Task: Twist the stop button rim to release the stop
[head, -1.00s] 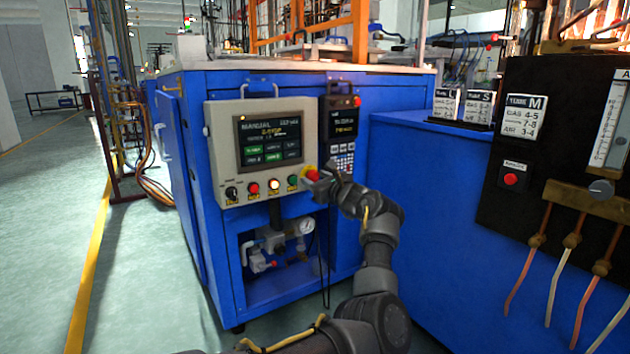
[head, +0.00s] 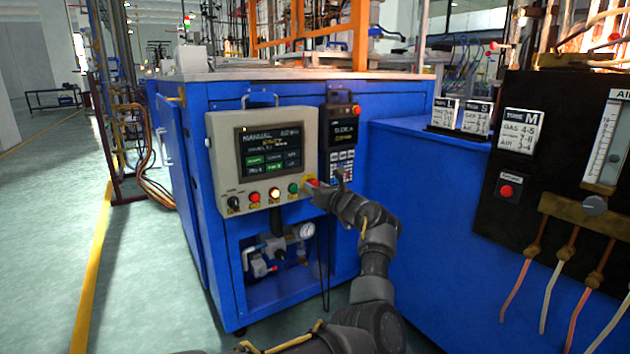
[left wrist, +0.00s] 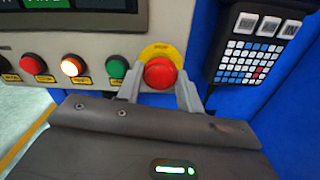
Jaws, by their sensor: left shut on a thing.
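The red stop button (left wrist: 160,73) sits on a yellow backing plate (left wrist: 163,51) at the lower right of the grey control panel (head: 222,140). My left gripper (left wrist: 159,84) has one finger on each side of the button's rim and is shut on it. In the head view the stop button (head: 312,182) is partly covered by my left gripper (head: 318,190). My right gripper is not in view.
Left of the stop button are a green button (left wrist: 117,68), a lit button (left wrist: 72,66) and a red button (left wrist: 33,65). A keypad unit (left wrist: 250,62) hangs close on the right. A blue cabinet (head: 415,200) stands to the right of my left arm.

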